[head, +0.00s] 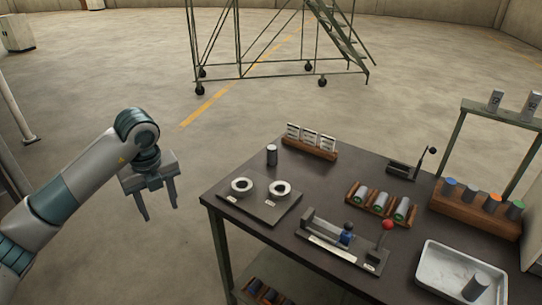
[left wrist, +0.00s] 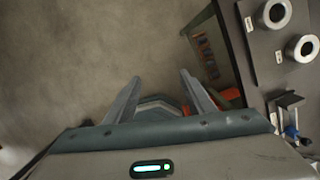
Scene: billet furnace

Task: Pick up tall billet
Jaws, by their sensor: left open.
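A dark grey upright cylinder (head: 272,155) with a lighter top stands alone near the back left corner of the table; it looks like a tall billet. Another grey cylinder (head: 476,287) lies in the white tray at the front right. I cannot tell for certain which billet is the tall one. My left gripper (head: 160,208) hangs over the floor, left of the table, pointing down, open and empty. In the left wrist view its fingers (left wrist: 160,75) are spread, with the table to their right. My right gripper is not in view.
The table (head: 240,180) carries a plate with two ring holders (head: 282,189), a card rack (head: 310,142), a wooden rack of cylinders (head: 381,200), a red-knobbed lever fixture (head: 388,225) and a white tray (head: 431,270). Colour-topped cylinders (head: 470,194) stand at right. The floor around my left gripper is clear.

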